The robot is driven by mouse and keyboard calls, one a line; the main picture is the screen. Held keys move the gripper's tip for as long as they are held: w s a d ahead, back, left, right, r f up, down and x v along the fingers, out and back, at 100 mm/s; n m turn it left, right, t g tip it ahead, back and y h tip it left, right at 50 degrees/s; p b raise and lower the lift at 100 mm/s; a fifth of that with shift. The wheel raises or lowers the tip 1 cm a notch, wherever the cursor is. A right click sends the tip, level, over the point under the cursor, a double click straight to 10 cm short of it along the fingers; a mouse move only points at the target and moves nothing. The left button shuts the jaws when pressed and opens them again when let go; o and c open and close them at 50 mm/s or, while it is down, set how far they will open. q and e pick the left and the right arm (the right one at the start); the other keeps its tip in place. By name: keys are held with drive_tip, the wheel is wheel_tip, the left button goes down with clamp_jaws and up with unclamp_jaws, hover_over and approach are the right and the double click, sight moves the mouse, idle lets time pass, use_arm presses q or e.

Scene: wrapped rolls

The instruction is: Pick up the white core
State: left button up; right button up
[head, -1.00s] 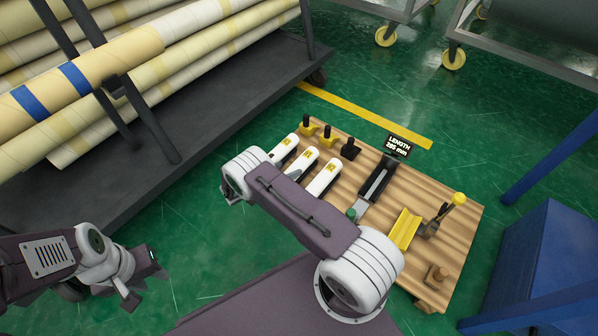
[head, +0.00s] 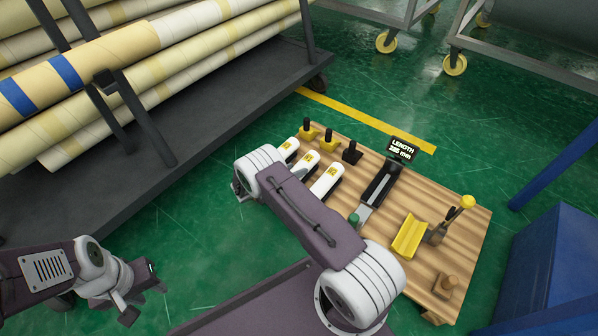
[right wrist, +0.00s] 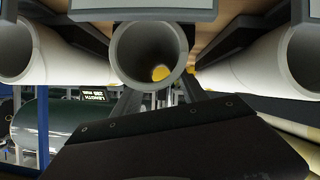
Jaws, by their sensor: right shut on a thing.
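Three white cores with yellow labels lie side by side on a wooden board: the left core (head: 288,147), the middle core (head: 307,161) and the right core (head: 327,179). In the right wrist view the white core in the middle (right wrist: 145,48) shows its open end, with a neighbouring core on each side. My right gripper (right wrist: 158,95) is shut on this middle core, its dark fingers on either side of it. In the head view my right arm hides this gripper and the cores' near ends. My left gripper (head: 143,296) is open and empty, over the floor at lower left.
The wooden board (head: 451,229) also bears a length display (head: 401,150), a yellow cradle (head: 409,237), a yellow-knobbed lever (head: 467,202) and black-handled pieces. A dark rack (head: 235,95) with long wrapped rolls stands at upper left. A blue cabinet (head: 550,265) stands at right.

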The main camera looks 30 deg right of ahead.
sight(295, 170)
drive_tip(key=shift+r, duration=0.1)
wheel_tip(295, 170, up, 5)
drive_tip(key=p, duration=0.5)
drive_tip(key=shift+r, duration=0.1)
drive_tip(key=s+d+r+p, duration=0.5)
drive_tip(key=s+p, duration=0.3)
drive_tip(key=s, duration=0.2)
drive_tip(key=shift+d+r, duration=0.3)
drive_tip(key=shift+d, duration=0.25)
